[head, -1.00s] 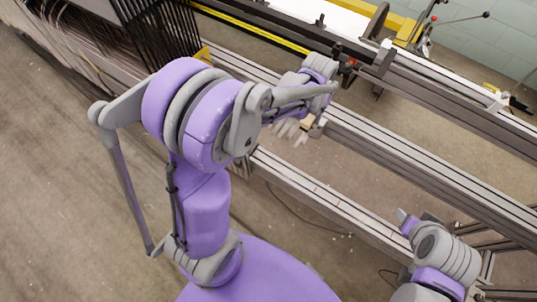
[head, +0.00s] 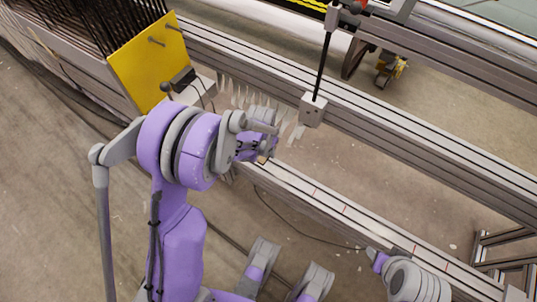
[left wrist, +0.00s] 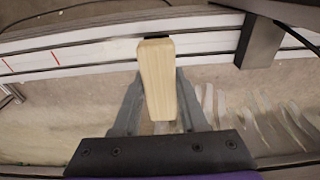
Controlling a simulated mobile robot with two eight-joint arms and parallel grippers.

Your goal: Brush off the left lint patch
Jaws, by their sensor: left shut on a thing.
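My left gripper (head: 268,146) is over the near rail in the head view. In the left wrist view its fingers (left wrist: 158,112) are shut on a pale wooden handle (left wrist: 157,80), likely the brush's. Pale bristle-like strips (head: 240,95) stand in a row around the gripper's far side. They also show right of the fingers in the left wrist view (left wrist: 255,115). I cannot tell whether they are bristles or lint. I cannot make out a separate left lint patch. My right gripper (head: 378,260) is at lower right, its jaws unclear.
A yellow plate (head: 148,58) stands at upper left, before dark strands (head: 60,30). A grey block (head: 313,110) on a black rod is just right of the left gripper. Long metal rails (head: 440,170) cross the view. Floor shows between them.

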